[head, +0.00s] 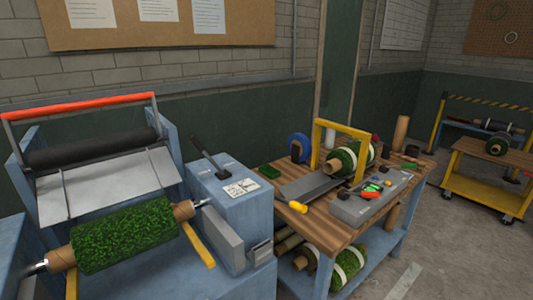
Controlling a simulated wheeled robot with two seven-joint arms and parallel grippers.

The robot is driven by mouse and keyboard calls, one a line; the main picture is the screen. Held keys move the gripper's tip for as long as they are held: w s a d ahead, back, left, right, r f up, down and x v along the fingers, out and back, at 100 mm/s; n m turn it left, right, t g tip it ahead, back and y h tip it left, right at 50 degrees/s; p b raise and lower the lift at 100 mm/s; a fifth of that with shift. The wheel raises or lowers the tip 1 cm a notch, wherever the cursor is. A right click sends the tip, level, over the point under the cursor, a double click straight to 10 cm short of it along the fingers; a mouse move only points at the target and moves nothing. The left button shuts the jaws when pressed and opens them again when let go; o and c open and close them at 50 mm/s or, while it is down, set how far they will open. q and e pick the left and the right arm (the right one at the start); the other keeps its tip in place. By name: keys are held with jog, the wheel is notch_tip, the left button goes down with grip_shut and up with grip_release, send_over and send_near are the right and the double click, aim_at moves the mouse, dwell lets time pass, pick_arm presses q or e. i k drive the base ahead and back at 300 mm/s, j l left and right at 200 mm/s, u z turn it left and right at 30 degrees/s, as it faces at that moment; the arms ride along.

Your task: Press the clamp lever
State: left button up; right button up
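A black lever (207,157) stands tilted on top of a blue machine box (228,205), leaning up and to the left; it may be the clamp lever, but its label is too small to read. Beside it, a white card with symbols (241,188) lies on the box top. A long red-topped handle (82,105) spans the machine at the left, above a black roller (95,149); I cannot tell whether it is a clamp. A green turf roll (124,236) is mounted on a spindle in front. Neither of my grippers is in view.
A wooden bench (316,228) to the right holds a yellow frame (318,145), another turf roll (345,160), a grey tool tray (372,200) and small tools. More rolls lie on its lower shelf. A yellow cart (483,177) stands far right. Floor between is open.

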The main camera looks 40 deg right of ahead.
aim_at(195, 142)
jog(key=z, duration=0.85)
